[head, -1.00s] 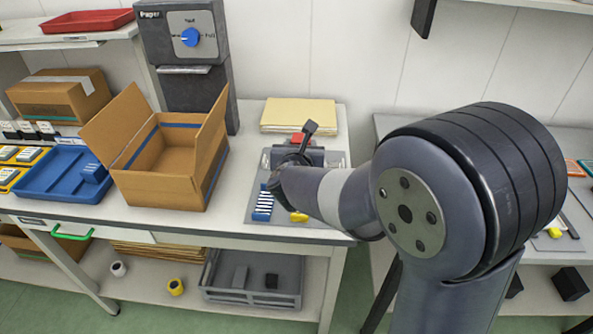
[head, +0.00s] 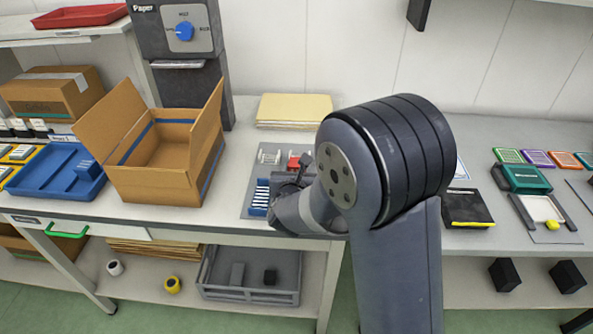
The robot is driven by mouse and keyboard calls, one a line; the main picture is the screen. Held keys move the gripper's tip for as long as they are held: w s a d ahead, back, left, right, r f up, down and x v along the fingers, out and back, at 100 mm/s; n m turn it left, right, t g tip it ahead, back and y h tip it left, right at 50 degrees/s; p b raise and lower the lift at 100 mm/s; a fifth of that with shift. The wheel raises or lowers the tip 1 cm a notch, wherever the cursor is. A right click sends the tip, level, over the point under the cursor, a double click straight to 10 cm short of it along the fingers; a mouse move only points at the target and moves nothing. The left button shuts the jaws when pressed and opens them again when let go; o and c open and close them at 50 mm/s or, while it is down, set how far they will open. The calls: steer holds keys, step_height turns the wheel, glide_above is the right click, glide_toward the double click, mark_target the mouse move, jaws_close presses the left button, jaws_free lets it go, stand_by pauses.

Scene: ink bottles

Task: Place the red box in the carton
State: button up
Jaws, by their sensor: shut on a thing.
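The red box (head: 294,160) shows as a small red patch at the back of the grey mat on the middle table, just beyond my gripper. My gripper (head: 288,182) is a dark shape over the mat, largely hidden by my own arm. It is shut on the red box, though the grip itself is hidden. The open carton (head: 155,184) stands to the left on the same table, its flaps up. The visible part of its inside looks empty.
A blue tray (head: 40,180) lies left of the carton. A stack of paper (head: 293,110) lies behind the mat, and a dark machine (head: 180,80) stands behind the carton. A blue-and-white striped piece (head: 261,197) is on the mat. Another table (head: 490,240) is at the right.

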steer(key=shift+f+b, duration=0.2)
steer(key=shift+b, duration=0.1)
steer(key=o, duration=1)
steer(key=shift+r, duration=0.15)
